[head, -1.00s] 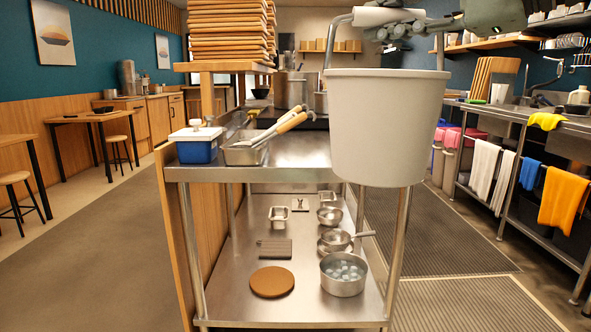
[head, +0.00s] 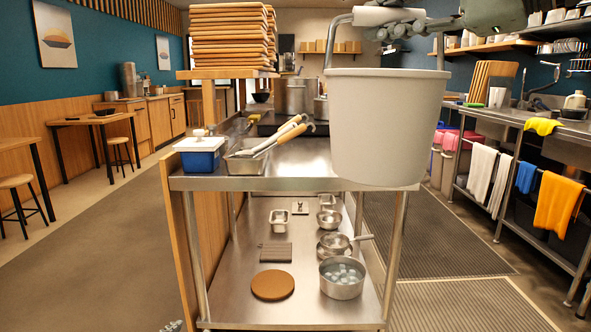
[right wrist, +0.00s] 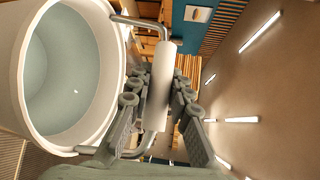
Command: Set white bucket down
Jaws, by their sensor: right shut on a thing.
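The white bucket (head: 385,130) hangs upright in the air at the right of the steel counter, in front of its right end. Its metal handle with a white grip (head: 388,16) rises above the rim. My right gripper (head: 405,28) is shut on that grip. In the right wrist view the gripper's fingers (right wrist: 157,82) lie on both sides of the grip, and the open bucket (right wrist: 22,85) is at the left.
The steel counter (head: 300,160) carries a blue-white box (head: 200,154) and a metal tray (head: 240,164) with utensils. Its lower shelf (head: 240,270) holds pans and a brown round board (head: 273,285). Floor is free at left; a ribbed mat (head: 430,235) lies at right.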

